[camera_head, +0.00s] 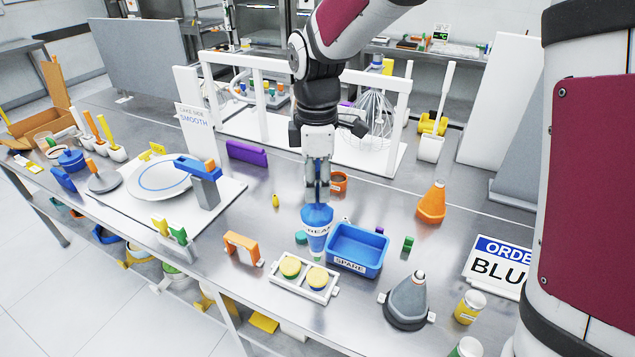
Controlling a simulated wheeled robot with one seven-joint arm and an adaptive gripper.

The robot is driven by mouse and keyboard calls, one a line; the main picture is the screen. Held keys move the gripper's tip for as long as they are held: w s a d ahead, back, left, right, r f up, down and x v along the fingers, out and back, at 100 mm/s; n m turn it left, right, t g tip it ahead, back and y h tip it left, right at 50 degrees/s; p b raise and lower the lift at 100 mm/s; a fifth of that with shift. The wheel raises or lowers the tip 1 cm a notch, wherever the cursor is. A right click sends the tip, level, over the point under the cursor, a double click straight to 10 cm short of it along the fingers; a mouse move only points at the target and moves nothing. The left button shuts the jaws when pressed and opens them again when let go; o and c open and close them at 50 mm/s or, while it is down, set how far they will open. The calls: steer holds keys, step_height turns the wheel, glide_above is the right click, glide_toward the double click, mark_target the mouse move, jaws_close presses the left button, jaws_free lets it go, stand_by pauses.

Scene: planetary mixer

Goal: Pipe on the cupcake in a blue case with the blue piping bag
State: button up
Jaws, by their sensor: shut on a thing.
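My gripper (317,196) points down and is shut on the top of the blue piping bag (317,222). The bag hangs upright, with part of a white label reading "REA" and a pale tip at its lower end. A white tray (272,285) below it holds two yellow-topped cupcakes. The right cupcake (317,278) appears to have a blue case. The left cupcake (290,267) has a case whose colour is hard to tell. The bag's tip is just behind the right cupcake in the picture; I cannot tell its height or whether it touches anything.
A blue bin marked "SPARE" (345,267) stands close right of the bag. An orange bracket (243,247) is left of the tray, and a grey cone (408,300) is to the right. An orange cone (432,201) and an order sign (497,265) reading "BLU" stand farther right.

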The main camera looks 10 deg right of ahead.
mark_target(317, 200)
steer(key=shift+f+b, duration=0.3)
steer(key=shift+f, duration=1.75)
steer(key=shift+w+a+f, duration=0.3)
steer(key=shift+a+f, duration=0.1)
steer(key=shift+o, duration=0.8)
steer(key=shift+c, duration=1.3)
steer(key=shift+c, duration=0.5)
